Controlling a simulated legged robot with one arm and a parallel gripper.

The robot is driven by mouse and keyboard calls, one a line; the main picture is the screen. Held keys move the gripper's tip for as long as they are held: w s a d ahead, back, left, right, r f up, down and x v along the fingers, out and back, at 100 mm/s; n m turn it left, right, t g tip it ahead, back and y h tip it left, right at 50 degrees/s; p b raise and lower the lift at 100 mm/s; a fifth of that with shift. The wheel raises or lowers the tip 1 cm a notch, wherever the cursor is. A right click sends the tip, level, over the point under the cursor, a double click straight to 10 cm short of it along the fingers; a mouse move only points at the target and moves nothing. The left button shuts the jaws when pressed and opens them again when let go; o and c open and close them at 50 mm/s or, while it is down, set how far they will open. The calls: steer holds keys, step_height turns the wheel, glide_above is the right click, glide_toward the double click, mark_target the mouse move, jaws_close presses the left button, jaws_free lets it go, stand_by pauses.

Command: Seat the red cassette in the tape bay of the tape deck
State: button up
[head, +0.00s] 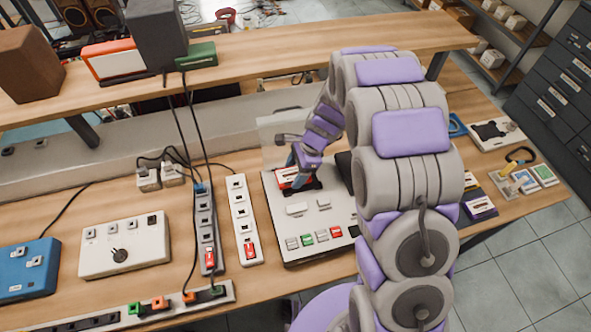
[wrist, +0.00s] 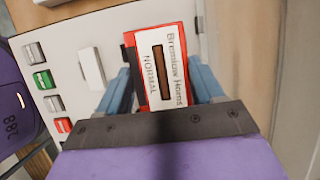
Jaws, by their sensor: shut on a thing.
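The red cassette (wrist: 163,68) has a white label with printed text and a dark window. My gripper (wrist: 162,88) is shut on it, with one blue finger at each side in the wrist view. In the head view the cassette (head: 294,178) is at the upper left of the tape deck (head: 295,241), over the dark tape bay (head: 312,188). My gripper (head: 298,175) reaches down onto it from above. I cannot tell whether the cassette is down in the bay or just above it. A clear raised lid (head: 277,133) seems to stand behind the bay.
The deck has several keys (head: 308,240) along its front. Power strips (head: 245,220) and cables lie left of it, with a white switch box (head: 124,245) further left. Another cassette (head: 479,207) lies right of my arm. A raised shelf (head: 250,60) runs behind.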

steer(key=d, duration=0.3)
steer(key=shift+d+r, duration=0.2)
steer(key=shift+s+a+f+p, duration=0.1)
steer(key=shift+a+f+p, duration=0.1)
steer(key=shift+a, duration=0.8)
steer(key=shift+a+f+p, duration=0.1)
steer(key=shift+a+p, duration=0.05)
steer(key=shift+a, duration=0.8)
steer(key=shift+d+r, duration=0.15)
steer(key=shift+d, duration=0.75)
steer(key=shift+a, duration=0.85)
steer(key=shift+d, duration=0.85)
steer(key=shift+a, duration=0.4)
steer(key=shift+d, duration=0.1)
